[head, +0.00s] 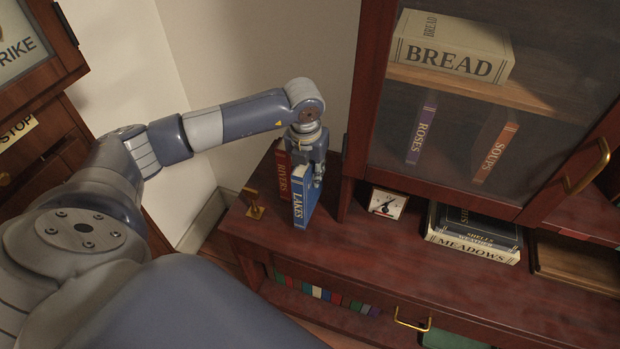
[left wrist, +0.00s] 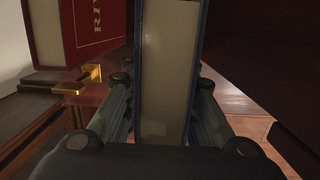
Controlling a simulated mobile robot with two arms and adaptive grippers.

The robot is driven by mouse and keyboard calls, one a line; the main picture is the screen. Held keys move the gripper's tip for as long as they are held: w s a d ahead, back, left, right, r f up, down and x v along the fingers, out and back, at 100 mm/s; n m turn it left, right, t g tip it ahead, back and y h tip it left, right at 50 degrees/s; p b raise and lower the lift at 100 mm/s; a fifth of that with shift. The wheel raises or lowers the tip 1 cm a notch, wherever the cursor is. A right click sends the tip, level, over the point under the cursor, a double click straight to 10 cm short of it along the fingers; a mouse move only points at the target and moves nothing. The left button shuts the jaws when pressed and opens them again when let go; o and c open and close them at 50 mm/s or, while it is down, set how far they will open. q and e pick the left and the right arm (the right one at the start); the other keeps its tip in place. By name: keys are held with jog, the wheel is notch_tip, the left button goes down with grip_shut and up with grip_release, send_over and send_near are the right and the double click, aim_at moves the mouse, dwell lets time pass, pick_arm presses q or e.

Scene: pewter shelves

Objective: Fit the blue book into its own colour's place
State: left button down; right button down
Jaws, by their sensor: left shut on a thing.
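The blue book (head: 304,198), its spine reading LAKES, is upright on or just above the left end of the wooden cabinet top. My left gripper (head: 318,172) is shut on it from above and behind. In the left wrist view the blue book (left wrist: 167,70) stands between the two fingers (left wrist: 165,105), its pale page edges facing the camera. The red book RIVERS (head: 283,172) stands upright just left of the blue book; it also shows in the left wrist view (left wrist: 78,28). I cannot tell whether the blue book touches the surface. My right gripper is not in view.
A small brass stand (head: 254,205) is left of the books. A glass-doored cabinet (head: 362,110) rises to the right. A small clock-like dial (head: 388,203) and a stack of lying books (head: 473,240) are further right. The front cabinet top is clear.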

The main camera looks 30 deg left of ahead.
pick_arm(q)
jog(key=shift+w+a+f+b, duration=0.15)
jog(key=shift+w+f+b, duration=0.15)
jog(key=shift+f, duration=0.3)
jog(key=shift+w+a+f+b, duration=0.1)
jog(key=shift+w+f+b, duration=0.05)
jog(key=shift+f+b, duration=0.35)
jog(key=shift+w+a+f+b, duration=0.15)
jog(key=shift+w+f+b, duration=0.15)
jog(key=shift+f, duration=0.35)
jog(key=shift+s+f, duration=0.1)
jog(key=c, duration=1.8)
grip_release()
jog(key=shift+f, duration=0.15)
jog(key=o, duration=0.5)
